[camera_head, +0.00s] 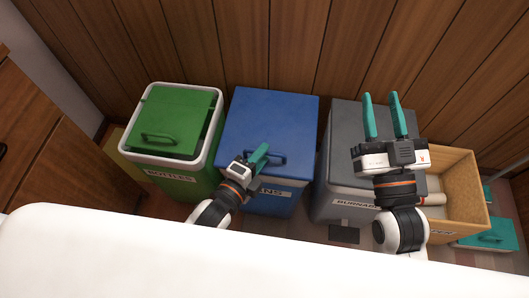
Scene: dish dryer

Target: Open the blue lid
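The blue lid (268,118) lies flat on top of the blue bin (269,203), whose front label is partly hidden by my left arm. A dark handle (277,155) is near the lid's front edge. My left gripper (261,152) is over the left part of this handle, its teal fingers overlapping in the view. I cannot tell whether they are apart or touch the handle. My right gripper (384,102) is open and empty, its two teal fingers apart above the grey bin.
A green bin (176,180) with a white rim and green lid stands to the left. A grey bin (345,118) stands to the right, then an open tan box (455,180). A wooden wall is behind the bins. A white surface (110,255) fills the foreground.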

